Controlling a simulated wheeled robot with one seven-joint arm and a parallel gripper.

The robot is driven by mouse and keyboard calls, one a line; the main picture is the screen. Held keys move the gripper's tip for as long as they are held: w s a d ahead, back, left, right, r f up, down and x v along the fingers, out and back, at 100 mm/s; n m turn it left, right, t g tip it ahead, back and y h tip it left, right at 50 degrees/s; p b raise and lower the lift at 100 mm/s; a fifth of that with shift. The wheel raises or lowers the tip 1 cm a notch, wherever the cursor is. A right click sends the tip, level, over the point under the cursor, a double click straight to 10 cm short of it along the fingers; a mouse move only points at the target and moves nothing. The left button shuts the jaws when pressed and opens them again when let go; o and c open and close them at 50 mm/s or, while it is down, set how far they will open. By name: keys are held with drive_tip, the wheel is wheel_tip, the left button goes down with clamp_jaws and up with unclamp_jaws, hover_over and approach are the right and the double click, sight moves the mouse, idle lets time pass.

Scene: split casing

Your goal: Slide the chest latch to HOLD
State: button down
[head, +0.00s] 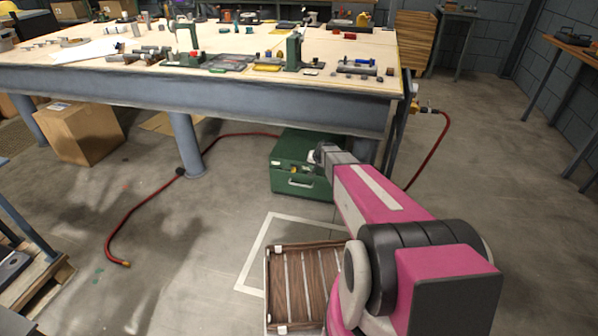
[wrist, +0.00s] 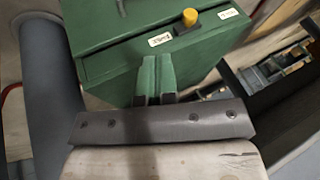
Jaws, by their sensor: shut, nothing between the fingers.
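The green chest (head: 290,150) stands on the floor beneath the workbench's front edge. In the wrist view the chest (wrist: 110,65) fills the upper middle. Its latch has a yellow knob (wrist: 190,17) on a dark base, between a left white label (wrist: 160,39) and a right white label (wrist: 229,13), a little closer to the left one. The label words are too small to read. My gripper (wrist: 157,58) is shut and empty. Its fingertips appear below the left label, apart from the knob. In the head view my gripper (head: 322,152) overlaps the chest's right side and hides part of it.
The workbench (head: 200,78) overhangs the chest; its leg (head: 187,145) stands to the left. A red hose (head: 125,225) lies on the floor. A wooden crate (head: 268,290) sits inside white floor marking, beside my arm. Floor left of the chest is mostly open.

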sight(294, 169)
drive_tip(key=shift+m+t, duration=0.3)
drive_tip(key=w, duration=0.1)
drive_tip(key=w+f, duration=0.2)
drive_tip(key=shift+w+d+f, duration=0.15)
drive_tip(key=shift+w+d, duration=0.1)
drive_tip(key=shift+w, duration=0.15)
drive_tip(key=w+a+f, duration=0.6)
drive_tip(key=f, duration=0.2)
drive_tip(key=shift+w+a+f, duration=0.15)
drive_tip(key=shift+w+f, duration=0.1)
drive_tip(key=shift+f, duration=0.15)
drive_tip(key=w+a, duration=0.2)
drive_tip(key=a, duration=0.4)
drive_tip(key=shift+w, duration=0.15)
drive_tip(key=shift+a, duration=0.15)
